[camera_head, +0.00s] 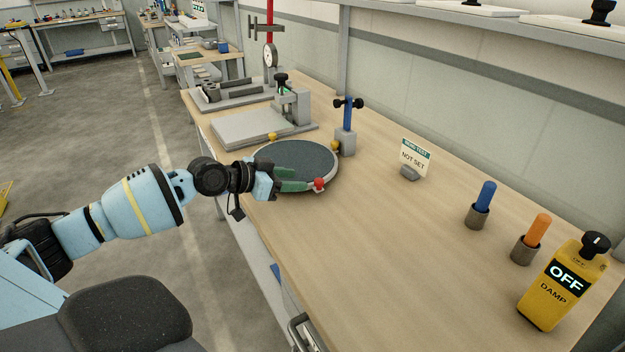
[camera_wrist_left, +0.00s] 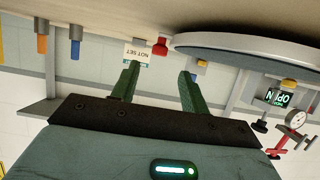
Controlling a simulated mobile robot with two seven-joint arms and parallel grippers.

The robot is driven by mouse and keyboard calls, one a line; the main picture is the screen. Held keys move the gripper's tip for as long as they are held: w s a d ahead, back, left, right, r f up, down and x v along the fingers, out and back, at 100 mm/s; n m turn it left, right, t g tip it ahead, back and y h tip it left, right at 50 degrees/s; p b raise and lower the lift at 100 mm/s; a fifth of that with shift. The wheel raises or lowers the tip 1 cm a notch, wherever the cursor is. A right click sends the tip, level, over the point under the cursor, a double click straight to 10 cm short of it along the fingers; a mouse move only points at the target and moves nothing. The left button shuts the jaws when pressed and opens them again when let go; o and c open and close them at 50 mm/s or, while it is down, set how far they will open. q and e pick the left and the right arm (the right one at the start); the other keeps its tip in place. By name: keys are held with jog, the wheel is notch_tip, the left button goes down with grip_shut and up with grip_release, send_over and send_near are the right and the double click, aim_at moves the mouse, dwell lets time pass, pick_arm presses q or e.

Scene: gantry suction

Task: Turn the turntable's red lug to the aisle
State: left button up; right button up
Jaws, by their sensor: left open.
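The turntable (camera_head: 295,158) is a dark round disc with a pale rim on the wooden bench; its rim also shows in the left wrist view (camera_wrist_left: 250,45). The red lug (camera_head: 319,184) is on the rim's near right side, on the bench side away from the aisle floor (camera_head: 130,250). My left gripper (camera_head: 299,184) is at the near rim, its green fingers pointing at the lug. In the left wrist view the fingers (camera_wrist_left: 158,76) are apart and empty, with the red lug (camera_wrist_left: 160,46) just beyond them. I cannot tell whether a finger touches it. My right gripper is out of view.
Yellow knobs (camera_head: 272,137) sit at the turntable's rim. A blue post with black knobs (camera_head: 348,115) stands close behind it, and a grey fixture plate (camera_head: 245,127) lies beyond. A NOT SET sign (camera_head: 415,157) stands to the right. The bench in front of the sign is clear.

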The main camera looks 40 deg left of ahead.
aim_at(317, 180)
pick_arm(q)
jog(key=shift+x, duration=3.1)
grip_shut()
